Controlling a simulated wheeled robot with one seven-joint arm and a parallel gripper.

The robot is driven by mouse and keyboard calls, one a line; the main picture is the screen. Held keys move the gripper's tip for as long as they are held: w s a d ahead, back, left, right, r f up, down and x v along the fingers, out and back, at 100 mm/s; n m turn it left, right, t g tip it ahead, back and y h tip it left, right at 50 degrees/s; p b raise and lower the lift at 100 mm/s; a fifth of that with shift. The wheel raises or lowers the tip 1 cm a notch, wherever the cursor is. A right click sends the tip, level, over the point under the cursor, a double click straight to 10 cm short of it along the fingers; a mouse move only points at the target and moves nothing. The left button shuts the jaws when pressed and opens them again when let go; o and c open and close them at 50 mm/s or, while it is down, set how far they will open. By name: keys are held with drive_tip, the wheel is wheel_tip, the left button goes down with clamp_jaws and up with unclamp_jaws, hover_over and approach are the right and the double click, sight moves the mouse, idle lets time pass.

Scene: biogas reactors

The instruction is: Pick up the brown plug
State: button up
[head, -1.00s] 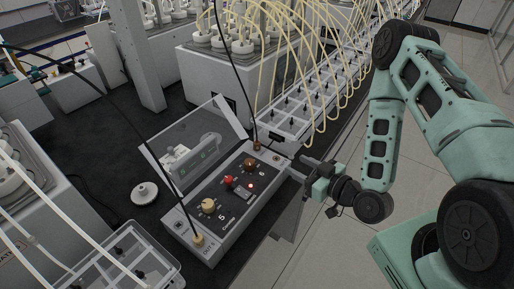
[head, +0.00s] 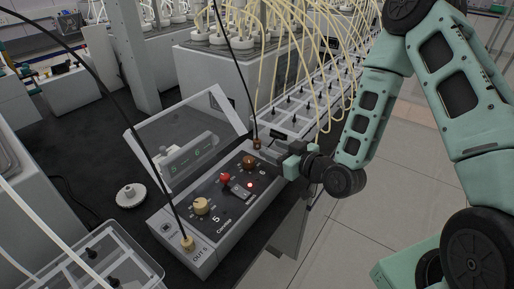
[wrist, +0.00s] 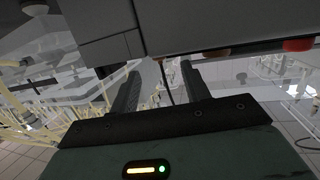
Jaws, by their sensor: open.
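The brown plug (head: 257,142) stands at the far right corner of the grey control box (head: 213,247), with a black cable rising from it. My gripper (head: 268,146) has come in from the right, its fingertips close beside the plug. In the wrist view my gripper (wrist: 158,82) is open, with its two dark fingers apart. A thin dark line, apparently the cable, shows between them. I cannot tell whether the fingers touch the plug.
On the box are a brown knob (head: 249,162), a red knob (head: 225,178), a cream knob (head: 200,206) and a cream plug (head: 187,243). A clear lid (head: 190,130) stands open behind. Yellow tubes (head: 325,60) hang over bottle racks beyond. A white round piece (head: 130,196) lies at left.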

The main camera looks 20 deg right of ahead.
sight(259, 141)
drive_tip(key=x, duration=0.1)
drive_tip(key=p+x, duration=0.2)
drive_tip(key=x, duration=0.1)
drive_tip(key=shift+w+r, duration=0.15)
drive_tip(key=shift+r, duration=0.15)
drive_tip(key=shift+w+a+f, duration=0.25)
drive_tip(key=shift+w, duration=0.25)
clamp_jaws()
